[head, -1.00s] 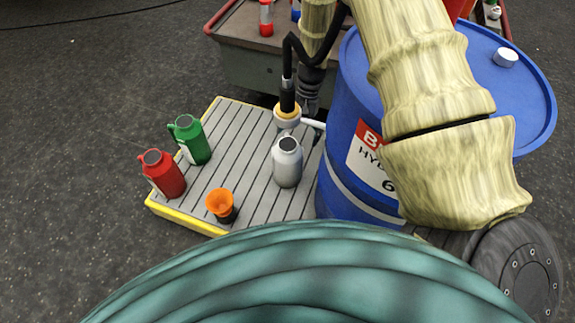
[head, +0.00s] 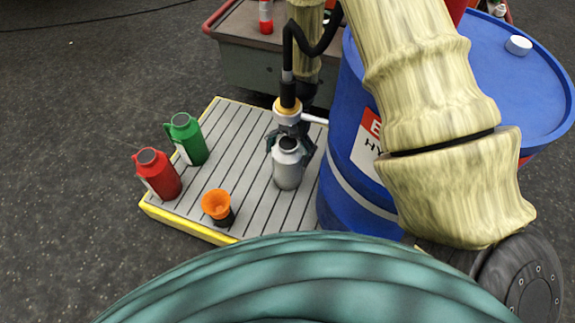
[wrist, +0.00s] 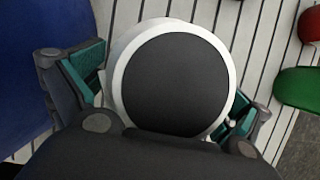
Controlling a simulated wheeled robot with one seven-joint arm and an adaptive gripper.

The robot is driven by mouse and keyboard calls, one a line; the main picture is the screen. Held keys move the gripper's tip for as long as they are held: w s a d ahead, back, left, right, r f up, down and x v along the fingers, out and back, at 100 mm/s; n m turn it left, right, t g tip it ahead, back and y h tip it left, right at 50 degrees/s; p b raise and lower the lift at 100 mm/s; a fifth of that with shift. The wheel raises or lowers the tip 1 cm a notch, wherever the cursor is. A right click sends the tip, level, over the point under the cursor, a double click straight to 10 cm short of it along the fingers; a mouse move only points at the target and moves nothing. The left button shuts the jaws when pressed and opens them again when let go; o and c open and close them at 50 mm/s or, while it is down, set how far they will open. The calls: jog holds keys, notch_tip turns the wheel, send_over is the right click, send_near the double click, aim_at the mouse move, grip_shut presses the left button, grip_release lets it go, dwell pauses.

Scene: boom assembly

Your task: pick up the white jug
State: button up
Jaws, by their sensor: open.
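The white jug (head: 287,170) looks pale grey and stands upright on the slatted platform (head: 245,180) in the head view. In the wrist view its dark round top with a white rim (wrist: 176,80) fills the middle. My gripper (head: 290,145) points down over the jug, with its fingers open on either side of the jug's upper part. In the wrist view the teal-padded fingers of the gripper (wrist: 160,100) lie left and right of the jug. I cannot tell whether they touch it.
A blue drum (head: 350,170) stands close on the right of the jug. A green jug (head: 187,140), a red jug (head: 158,175) and an orange funnel-like cup (head: 217,205) stand to the left. A grey cart (head: 255,65) is behind. Bare slats lie between.

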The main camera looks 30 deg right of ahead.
jog(key=c, duration=1.9)
jog(key=shift+c, duration=0.4)
jog(key=shift+r, duration=0.15)
